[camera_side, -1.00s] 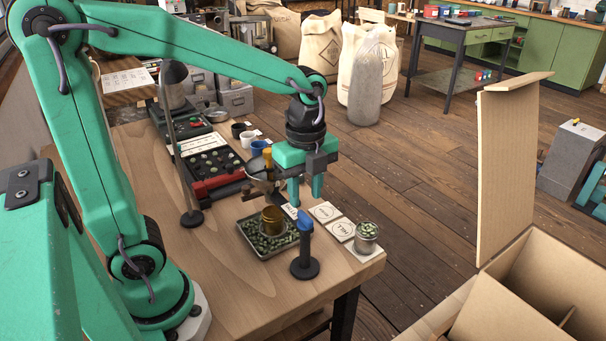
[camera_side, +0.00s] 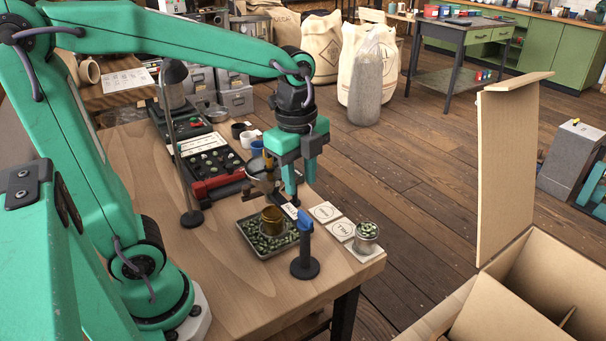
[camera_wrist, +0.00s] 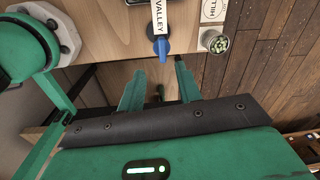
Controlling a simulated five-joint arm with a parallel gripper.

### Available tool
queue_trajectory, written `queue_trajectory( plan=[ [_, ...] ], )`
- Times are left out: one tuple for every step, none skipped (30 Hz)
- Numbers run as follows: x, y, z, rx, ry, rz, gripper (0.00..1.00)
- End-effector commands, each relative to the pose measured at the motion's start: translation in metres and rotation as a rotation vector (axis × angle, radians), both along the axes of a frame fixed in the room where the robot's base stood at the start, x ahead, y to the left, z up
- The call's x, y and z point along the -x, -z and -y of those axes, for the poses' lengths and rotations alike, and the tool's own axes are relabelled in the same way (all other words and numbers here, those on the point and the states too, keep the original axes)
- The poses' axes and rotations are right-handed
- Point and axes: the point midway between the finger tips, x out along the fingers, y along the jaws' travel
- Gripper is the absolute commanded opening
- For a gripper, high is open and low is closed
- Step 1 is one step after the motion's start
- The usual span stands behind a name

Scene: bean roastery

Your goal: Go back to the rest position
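My gripper (camera_side: 300,185) hangs above the right part of the wooden bench (camera_side: 240,290) in the side view, fingers pointing down. The wrist view shows the gripper's two green fingers (camera_wrist: 160,68) spread apart with nothing held between them. A metal tin of green beans (camera_side: 367,238) stands on a card at the bench's right corner, apart from the gripper; it also shows in the wrist view (camera_wrist: 214,42). A metal tray (camera_side: 262,256) of green beans with a brass cup (camera_side: 272,220) in it sits left of the cards.
A blue-topped stand (camera_side: 305,246) rises near the bench's front edge. Cards (camera_side: 325,212) lie near the right edge. A lamp post (camera_side: 181,150) and a black sample tray (camera_side: 214,168) stand behind. An open cardboard box (camera_side: 530,270) is at the right.

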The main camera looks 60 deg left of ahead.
Motion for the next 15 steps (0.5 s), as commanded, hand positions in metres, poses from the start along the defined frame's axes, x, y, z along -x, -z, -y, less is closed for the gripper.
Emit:
queue_trajectory(
  plan=[
    [0.004,-0.003,-0.001,0.005,-0.055,0.02,0.35],
    [0.006,-0.004,-0.002,0.008,-0.093,0.031,0.35],
    [0.009,-0.006,-0.003,0.014,-0.146,0.049,0.35],
    [0.012,-0.007,-0.004,0.02,-0.188,0.061,0.35],
    [0.015,-0.008,-0.005,0.025,-0.232,0.074,0.35],
    [0.018,-0.01,-0.006,0.034,-0.291,0.094,0.35],
    [0.02,-0.01,-0.007,0.041,-0.336,0.105,0.35],
    [0.023,-0.012,-0.008,0.049,-0.38,0.119,0.35],
    [0.026,-0.013,-0.009,0.061,-0.439,0.137,0.35],
    [0.029,-0.013,-0.009,0.069,-0.484,0.15,0.35],
    [0.031,-0.015,-0.01,0.08,-0.528,0.163,0.35],
    [0.035,-0.015,-0.011,0.093,-0.588,0.178,0.35],
    [0.037,-0.016,-0.012,0.104,-0.631,0.192,0.35],
    [0.04,-0.017,-0.012,0.116,-0.675,0.204,0.35],
    [0.043,-0.017,-0.013,0.132,-0.733,0.219,0.35]
  ],
)
